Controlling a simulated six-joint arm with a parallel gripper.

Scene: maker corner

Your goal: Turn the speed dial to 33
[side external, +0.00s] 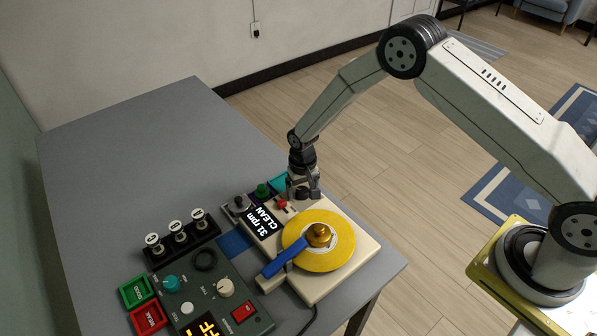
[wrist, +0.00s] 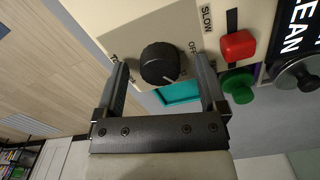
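The speed dial is a black ribbed knob (wrist: 159,64) with a light pointer line, on the beige panel of the machine (side external: 349,268). Labels SLOW and OFF are printed near it. My gripper (wrist: 162,80) has its two fingers apart, one on each side of the knob, with gaps showing between fingers and knob. In the side view my gripper (side external: 303,193) points down at the machine's back corner and mostly hides the knob. The display (side external: 263,220) reads 31 rpm CLEAN.
A yellow disc (side external: 335,255) with a brass centre and a blue arm (side external: 286,257) sit on the machine. A red switch (wrist: 238,45) and a green button (wrist: 239,86) are close beside my gripper. A dark control box (side external: 215,292) stands left.

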